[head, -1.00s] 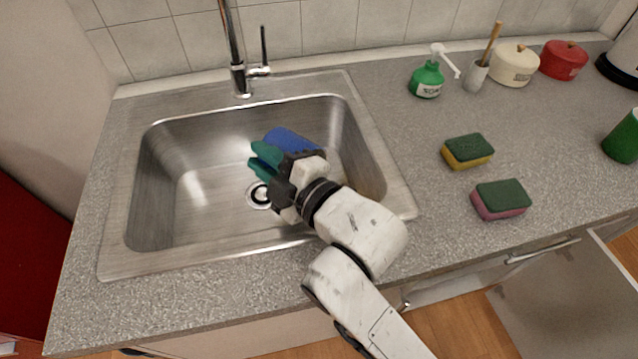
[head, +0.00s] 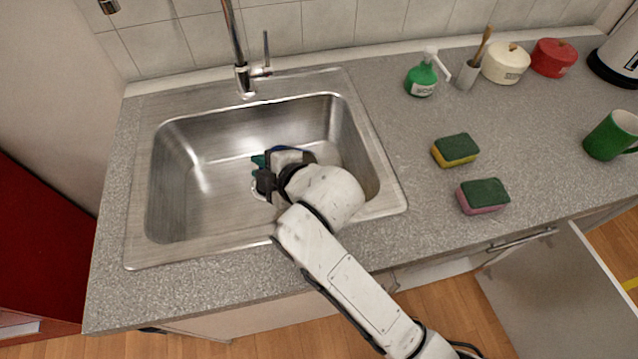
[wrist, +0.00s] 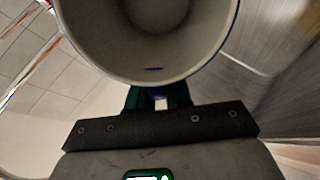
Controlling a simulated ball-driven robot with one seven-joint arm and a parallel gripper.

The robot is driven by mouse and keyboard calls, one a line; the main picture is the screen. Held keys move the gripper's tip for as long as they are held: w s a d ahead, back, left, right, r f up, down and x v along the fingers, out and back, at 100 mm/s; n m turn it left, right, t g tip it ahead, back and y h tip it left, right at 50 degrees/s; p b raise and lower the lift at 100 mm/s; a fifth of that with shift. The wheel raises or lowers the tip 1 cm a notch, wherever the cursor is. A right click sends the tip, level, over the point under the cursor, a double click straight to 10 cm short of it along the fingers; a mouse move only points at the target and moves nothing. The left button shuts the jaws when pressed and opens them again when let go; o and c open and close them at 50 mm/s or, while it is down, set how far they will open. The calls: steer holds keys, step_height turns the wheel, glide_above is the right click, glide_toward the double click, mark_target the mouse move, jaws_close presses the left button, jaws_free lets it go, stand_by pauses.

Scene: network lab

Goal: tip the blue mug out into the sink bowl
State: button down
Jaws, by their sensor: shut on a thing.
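My gripper (head: 262,172) is inside the sink bowl (head: 180,200), low over its middle right part. In the wrist view, the mug (wrist: 205,62) is large above my fingers (wrist: 158,98). Its round mouth faces the camera, with a blue rim and a pale inside holding a small dark blue mark. I cannot tell the exact tilt or whether anything runs out. My arm hides the drain.
The tap (head: 240,60) stands at the back of the sink. On the counter at right are a yellow sponge (head: 456,153), a pink sponge (head: 482,202), a soap bottle (head: 422,80), a green mug (head: 608,138) and two pots. A cabinet door (head: 560,290) hangs open below.

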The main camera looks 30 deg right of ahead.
steer(key=shift+w+a+f+g+h+p, duration=0.1)
steer(key=shift+w+f+g+h+p, duration=0.15)
steer(key=shift+g+p, duration=0.85)
steer(key=shift+w+f+g+h+p, duration=0.2)
steer(key=shift+f+p, duration=0.15)
steer(key=shift+p, duration=1.6)
steer(key=w+a+f+g+h, duration=0.2)
steer(key=w+f+g, duration=0.3)
steer(key=f+g, duration=0.2)
steer(key=shift+w+g, duration=0.25)
steer(key=shift+g, duration=0.75)
